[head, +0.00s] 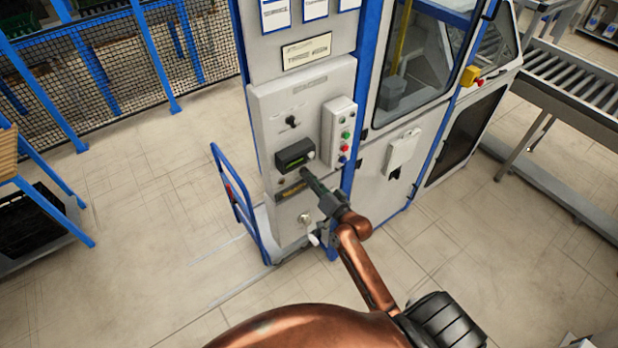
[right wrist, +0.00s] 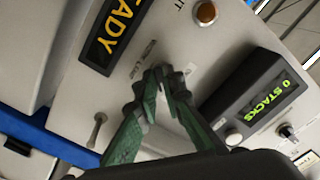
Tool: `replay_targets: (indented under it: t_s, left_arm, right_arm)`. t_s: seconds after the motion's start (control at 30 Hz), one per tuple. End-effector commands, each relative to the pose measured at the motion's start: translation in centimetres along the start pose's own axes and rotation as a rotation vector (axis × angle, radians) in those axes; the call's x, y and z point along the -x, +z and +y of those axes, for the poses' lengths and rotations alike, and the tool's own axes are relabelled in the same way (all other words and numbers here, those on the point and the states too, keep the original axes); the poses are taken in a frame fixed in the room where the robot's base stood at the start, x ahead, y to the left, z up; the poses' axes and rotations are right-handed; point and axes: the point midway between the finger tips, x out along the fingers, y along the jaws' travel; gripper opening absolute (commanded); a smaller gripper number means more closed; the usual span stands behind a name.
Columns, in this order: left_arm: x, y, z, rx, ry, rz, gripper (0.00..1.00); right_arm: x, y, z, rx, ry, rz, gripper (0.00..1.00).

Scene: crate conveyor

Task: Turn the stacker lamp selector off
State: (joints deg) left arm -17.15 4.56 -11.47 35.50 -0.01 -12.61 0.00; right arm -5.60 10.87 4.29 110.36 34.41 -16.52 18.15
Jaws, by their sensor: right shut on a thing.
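The stacker's grey control panel (head: 270,107) stands at the centre of the head view. My right gripper (head: 306,173) reaches it from below right, between the black display box (head: 294,155) and the amber-lettered sign. In the right wrist view, the green fingers of my right gripper (right wrist: 163,73) converge at the panel face beside a small printed label (right wrist: 144,60) too blurred to read. They are shut on a small control there, apparently the lamp selector, which the fingertips hide. Its position cannot be told. My left gripper is not in view.
The wrist view shows a "READY" sign (right wrist: 112,33), an amber round lamp (right wrist: 206,13), a "0 STACKS" display (right wrist: 265,98) and a small toggle (right wrist: 97,130). A button box (head: 340,132) is right of the display. A blue-framed cart (head: 236,205) stands left; floor there is clear.

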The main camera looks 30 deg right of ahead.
Motion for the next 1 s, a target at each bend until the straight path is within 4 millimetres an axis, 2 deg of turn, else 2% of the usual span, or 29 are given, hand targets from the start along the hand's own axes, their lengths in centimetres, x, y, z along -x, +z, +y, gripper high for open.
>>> replay_targets:
  t_s: [0.53,1.0]
  left_arm:
    - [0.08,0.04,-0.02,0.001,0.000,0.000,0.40]
    - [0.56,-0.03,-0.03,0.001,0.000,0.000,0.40]
  right_arm:
    - [0.02,0.00,0.07,0.064,0.001,0.000,0.00]
    - [0.00,-0.01,0.06,0.443,0.000,-0.002,0.00]
